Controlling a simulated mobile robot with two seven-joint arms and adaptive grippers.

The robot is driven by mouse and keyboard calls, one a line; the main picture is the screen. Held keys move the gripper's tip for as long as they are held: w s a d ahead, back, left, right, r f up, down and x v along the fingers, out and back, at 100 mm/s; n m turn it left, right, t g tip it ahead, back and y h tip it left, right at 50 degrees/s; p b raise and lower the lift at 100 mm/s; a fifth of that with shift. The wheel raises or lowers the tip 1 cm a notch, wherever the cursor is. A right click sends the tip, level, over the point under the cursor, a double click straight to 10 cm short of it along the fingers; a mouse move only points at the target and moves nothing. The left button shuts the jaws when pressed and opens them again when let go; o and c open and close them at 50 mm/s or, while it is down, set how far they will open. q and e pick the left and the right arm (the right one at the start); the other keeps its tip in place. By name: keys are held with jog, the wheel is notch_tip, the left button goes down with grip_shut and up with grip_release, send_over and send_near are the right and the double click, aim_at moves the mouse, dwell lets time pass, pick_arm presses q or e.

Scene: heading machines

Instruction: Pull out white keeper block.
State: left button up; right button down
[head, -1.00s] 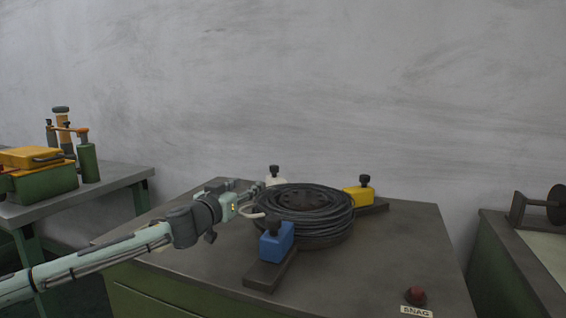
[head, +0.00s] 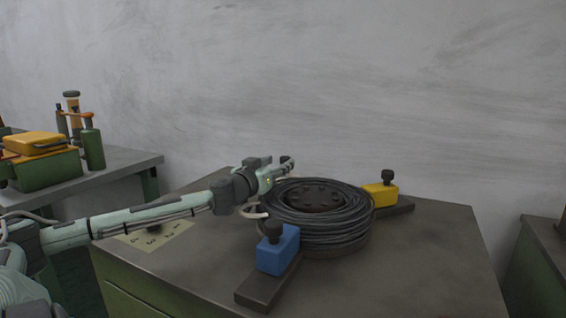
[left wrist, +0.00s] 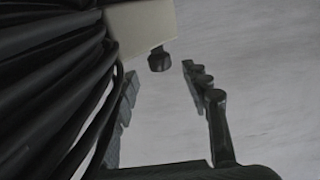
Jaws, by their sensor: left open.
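The white keeper block (left wrist: 140,28) shows at the top of the left wrist view, with its black knob (left wrist: 159,60) pointing down in the picture. In the head view the block is hidden behind my left gripper (head: 284,169). In the left wrist view my left gripper (left wrist: 160,72) is open, its two fingers apart and empty. The knob appears just beyond the gap between the fingertips; I cannot tell whether they touch it. The black wire coil (head: 318,215) lies right beside the block and the gripper. My right gripper is not in view.
A blue block (head: 277,254) and a yellow block (head: 380,195), both with black knobs, stand at the coil's edge on dark bars. The table top (head: 425,260) is clear at right. A side bench (head: 125,162) at left holds a green toolbox (head: 45,170).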

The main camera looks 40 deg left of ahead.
aim_at(283, 159)
pick_arm(q)
jog(key=shift+w+a+r, duration=0.25)
jog(key=shift+w+a, duration=0.1)
jog(key=shift+w, duration=0.3)
jog(key=shift+w+a+p, duration=0.2)
jog(key=shift+w+p, duration=0.1)
jog(key=shift+w, duration=0.3)
jog(key=shift+w+f, duration=0.2)
jog(key=shift+w, duration=0.35)
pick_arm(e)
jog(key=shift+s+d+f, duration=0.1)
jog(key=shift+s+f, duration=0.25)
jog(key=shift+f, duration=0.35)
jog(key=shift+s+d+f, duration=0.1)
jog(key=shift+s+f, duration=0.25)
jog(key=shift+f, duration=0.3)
pick_arm(q)
jog(key=shift+c, duration=0.2)
grip_shut()
